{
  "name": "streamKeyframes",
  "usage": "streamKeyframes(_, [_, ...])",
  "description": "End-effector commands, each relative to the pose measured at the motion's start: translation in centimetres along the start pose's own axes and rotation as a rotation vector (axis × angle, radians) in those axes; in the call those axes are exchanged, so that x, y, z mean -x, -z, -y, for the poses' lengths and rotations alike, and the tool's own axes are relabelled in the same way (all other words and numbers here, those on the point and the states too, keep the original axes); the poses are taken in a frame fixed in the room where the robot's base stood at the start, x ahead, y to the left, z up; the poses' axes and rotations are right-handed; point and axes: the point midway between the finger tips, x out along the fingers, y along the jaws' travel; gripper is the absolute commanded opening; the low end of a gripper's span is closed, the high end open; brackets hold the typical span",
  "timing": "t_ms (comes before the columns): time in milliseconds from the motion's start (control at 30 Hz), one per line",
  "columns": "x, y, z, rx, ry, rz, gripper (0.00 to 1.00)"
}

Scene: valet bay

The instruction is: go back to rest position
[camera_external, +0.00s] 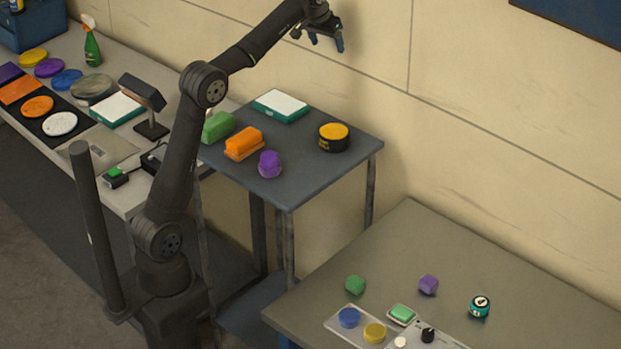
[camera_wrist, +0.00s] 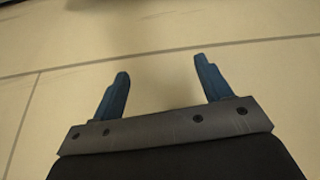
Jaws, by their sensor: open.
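My gripper (camera_external: 326,40) is raised high in the external view, in front of the beige wall and above the back of the small dark table. Its two blue fingers are spread apart with nothing between them. In the wrist view my gripper (camera_wrist: 162,85) is open and faces only the bare wall (camera_wrist: 155,35). It touches nothing. My arm rises from its base at the lower left and reaches up and to the right.
The dark table (camera_external: 330,175) holds a green block (camera_external: 217,127), an orange block (camera_external: 243,143), a purple piece (camera_external: 270,163), a white-topped box (camera_external: 281,105) and a yellow-topped tin (camera_external: 334,137). The right table (camera_external: 420,240) holds cubes and a button panel. A scanner stand (camera_external: 148,105) stands left.

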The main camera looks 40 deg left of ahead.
Motion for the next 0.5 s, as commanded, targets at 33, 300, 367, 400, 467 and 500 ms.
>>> streamKeyframes(33, [0.6,0.2,-0.9,-0.004,-0.002,-0.003,0.71])
streamKeyframes(300, [3.2,0.6,-4.7,-0.014,-0.007,-0.001,0.71])
streamKeyframes(367, [3.8,0.7,-5.4,-0.016,-0.008,-0.003,0.71])
streamKeyframes(400, [4.1,0.7,-5.8,-0.018,-0.008,-0.001,0.71])
streamKeyframes(467, [4.4,0.7,-6.3,-0.02,-0.009,-0.002,0.71])
streamKeyframes(500, [4.7,0.7,-6.7,-0.021,-0.009,-0.001,0.71])
